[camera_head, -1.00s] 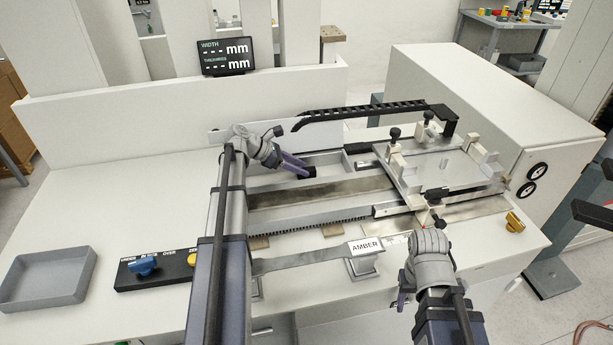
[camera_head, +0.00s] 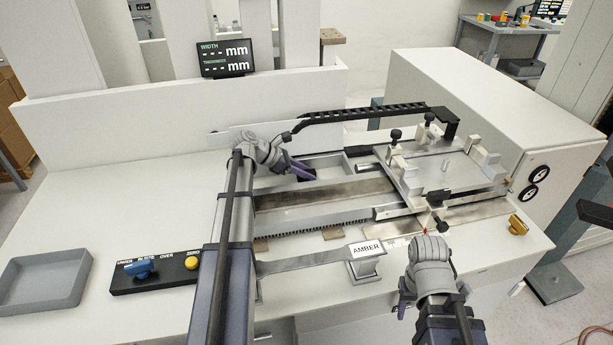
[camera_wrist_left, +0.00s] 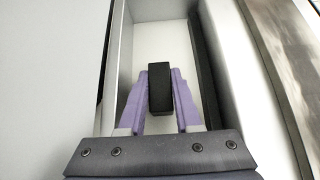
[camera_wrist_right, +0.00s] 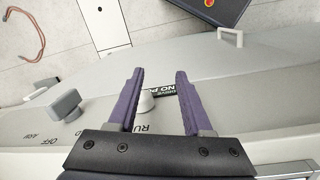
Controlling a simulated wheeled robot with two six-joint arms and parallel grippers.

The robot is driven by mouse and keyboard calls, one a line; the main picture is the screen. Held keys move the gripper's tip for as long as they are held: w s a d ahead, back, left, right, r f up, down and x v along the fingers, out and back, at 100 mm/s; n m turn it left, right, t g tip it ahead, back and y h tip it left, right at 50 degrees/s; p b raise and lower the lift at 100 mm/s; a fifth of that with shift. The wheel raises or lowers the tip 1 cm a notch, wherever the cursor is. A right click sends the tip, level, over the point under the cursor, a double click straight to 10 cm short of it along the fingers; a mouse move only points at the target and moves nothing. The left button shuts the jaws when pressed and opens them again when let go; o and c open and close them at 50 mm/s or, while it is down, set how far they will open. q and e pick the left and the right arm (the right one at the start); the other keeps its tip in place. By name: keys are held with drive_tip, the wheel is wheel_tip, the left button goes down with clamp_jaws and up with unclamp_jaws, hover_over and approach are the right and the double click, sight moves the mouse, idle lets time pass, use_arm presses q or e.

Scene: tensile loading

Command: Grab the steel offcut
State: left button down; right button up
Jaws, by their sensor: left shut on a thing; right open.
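A dark, nearly black rectangular block, which I take for the steel offcut (camera_wrist_left: 160,88), stands in a narrow pale recess in the left wrist view. My left gripper (camera_wrist_left: 160,76) has its purple fingers on both sides of the block and is shut on it. In the head view the left gripper (camera_head: 304,171) is at the shallow compartment behind the long rail, with the dark block (camera_head: 307,177) partly hidden by the fingers. My right gripper (camera_wrist_right: 158,75) is open and empty over the bench's front side; in the head view its fingers (camera_head: 403,304) show at the front right.
A specimen strip on stands bears an AMBER label (camera_head: 367,248). A sliding fixture (camera_head: 440,170) with clamps stands right of the recess. A black cable chain (camera_head: 365,114) runs behind. A grey tray (camera_head: 45,282) and a switch panel (camera_head: 155,272) sit at the left.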

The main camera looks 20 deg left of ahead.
idle(0.5)
use_arm(q)
wheel_tip(320, 180, up, 10)
drive_tip(key=p, duration=1)
drive_tip(key=shift+f, duration=0.15)
